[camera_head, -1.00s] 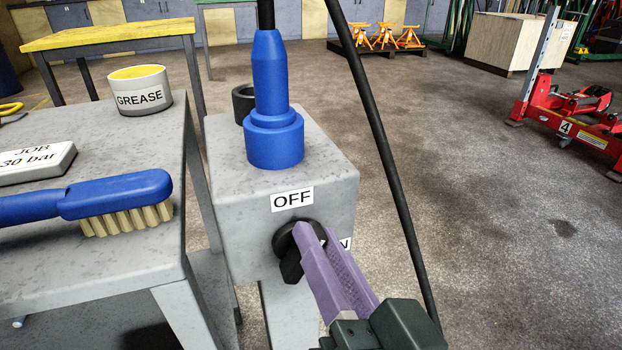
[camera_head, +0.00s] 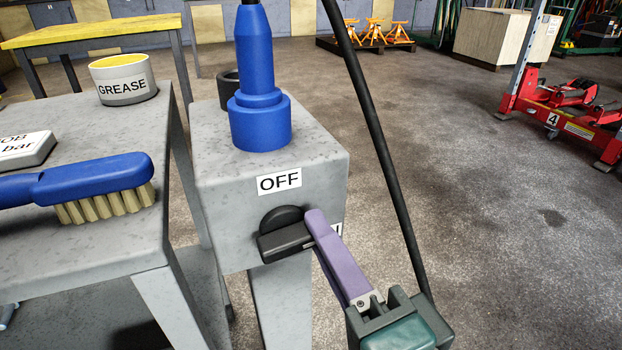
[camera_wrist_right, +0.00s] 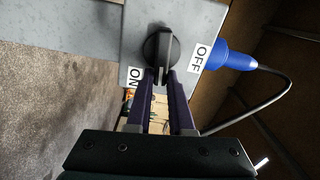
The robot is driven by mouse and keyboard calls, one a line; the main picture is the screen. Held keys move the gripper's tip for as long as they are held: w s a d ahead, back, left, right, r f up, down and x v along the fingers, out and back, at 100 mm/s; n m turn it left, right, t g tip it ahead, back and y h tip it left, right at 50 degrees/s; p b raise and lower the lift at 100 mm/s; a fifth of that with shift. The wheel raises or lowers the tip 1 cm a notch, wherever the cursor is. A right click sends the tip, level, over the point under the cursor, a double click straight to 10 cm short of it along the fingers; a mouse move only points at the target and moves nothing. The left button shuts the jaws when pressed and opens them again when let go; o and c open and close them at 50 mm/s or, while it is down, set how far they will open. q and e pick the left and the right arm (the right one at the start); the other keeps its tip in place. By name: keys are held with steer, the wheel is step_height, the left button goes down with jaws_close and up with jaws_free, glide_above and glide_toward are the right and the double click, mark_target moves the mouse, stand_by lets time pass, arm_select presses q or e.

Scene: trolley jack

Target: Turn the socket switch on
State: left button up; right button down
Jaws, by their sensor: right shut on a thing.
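The grey socket box (camera_head: 225,215) has a blue plug (camera_head: 262,85) standing upright in its top. An OFF label (camera_head: 279,181) is on its front, above a round black switch (camera_head: 283,218). The switch's bar handle lies about level, its end towards the partly hidden ON label (camera_head: 337,229) on the right. My right gripper (camera_head: 316,222) reaches in from the lower right and is shut on the switch handle. In the right wrist view the handle (camera_wrist_right: 162,60) sits between the fingertips (camera_wrist_right: 161,78), with the ON label (camera_wrist_right: 133,77) beside them. My left gripper is out of view.
A grey table (camera_head: 110,245) at left holds a blue brush (camera_head: 95,182) and a grease tin (camera_head: 123,80). A black cable (camera_head: 370,110) hangs close to my right gripper. A red trolley jack (camera_head: 565,112) stands at right. The floor between is clear.

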steer(key=shift+f+m, duration=0.2)
steer(key=shift+m, duration=0.6)
steer(key=c, duration=0.8)
jaws_free()
steer(key=shift+s, duration=0.1)
steer(key=v, duration=0.9)
steer(key=shift+s+d+p, duration=0.15)
steer(key=shift+s+p, duration=0.2)
